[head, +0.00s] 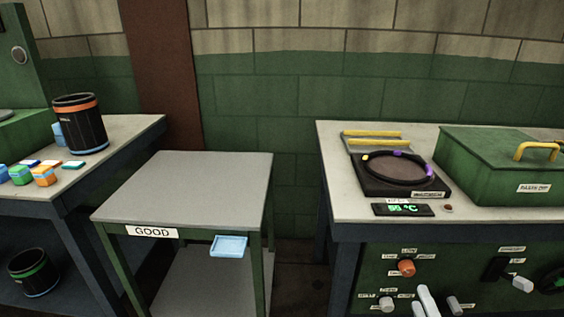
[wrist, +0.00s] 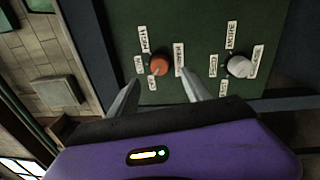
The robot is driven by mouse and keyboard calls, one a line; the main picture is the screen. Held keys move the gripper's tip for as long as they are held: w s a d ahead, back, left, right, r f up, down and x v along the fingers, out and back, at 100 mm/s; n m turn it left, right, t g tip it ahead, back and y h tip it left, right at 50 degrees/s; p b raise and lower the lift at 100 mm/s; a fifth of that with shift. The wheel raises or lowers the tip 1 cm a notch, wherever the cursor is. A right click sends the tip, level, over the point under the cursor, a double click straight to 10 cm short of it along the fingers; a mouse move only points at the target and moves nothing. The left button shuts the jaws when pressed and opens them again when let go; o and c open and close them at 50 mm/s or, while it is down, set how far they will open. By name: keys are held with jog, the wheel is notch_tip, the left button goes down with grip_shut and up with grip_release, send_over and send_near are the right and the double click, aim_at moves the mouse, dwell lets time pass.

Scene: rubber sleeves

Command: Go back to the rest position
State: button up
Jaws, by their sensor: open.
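My gripper (head: 429,301) shows at the bottom of the head view, in front of the green control panel under the right-hand bench. In the wrist view my gripper (wrist: 158,98) has its two grey fingers apart with nothing between them. An orange knob (wrist: 159,65) lies just beyond the fingertips, and I cannot tell whether either finger touches it. The same orange knob (head: 406,267) shows up and left of my gripper in the head view. A pale knob (wrist: 239,66) sits farther right in the wrist view.
The right bench (head: 340,207) carries a dark plate (head: 373,187) with a black ring, a green display (head: 402,209) and a green lidded box (head: 495,170). A bare table labelled GOOD (head: 200,185) stands left of it. The left bench (head: 120,140) holds a black bin (head: 82,128) and several small blocks.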

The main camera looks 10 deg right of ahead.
jog(key=s+a+r+m+g+y, duration=0.1)
jog(key=s+a+r+m+y, duration=0.15)
jog(key=s+a+m, duration=0.5)
jog(key=s+a+r+m+g+y, duration=0.1)
jog(key=s+a+r+m, duration=0.25)
jog(key=s+a, duration=0.75)
jog(key=s+a+r+m+g+y, duration=0.15)
jog(key=s+a+r+m, duration=0.3)
jog(key=s, duration=0.85)
notch_tip(320, 180, up, 13)
jog(key=p, duration=1.3)
jog(key=shift+s+f+m+p, duration=0.2)
jog(key=shift+s+m+p, duration=0.05)
jog(key=shift+m+p, duration=0.15)
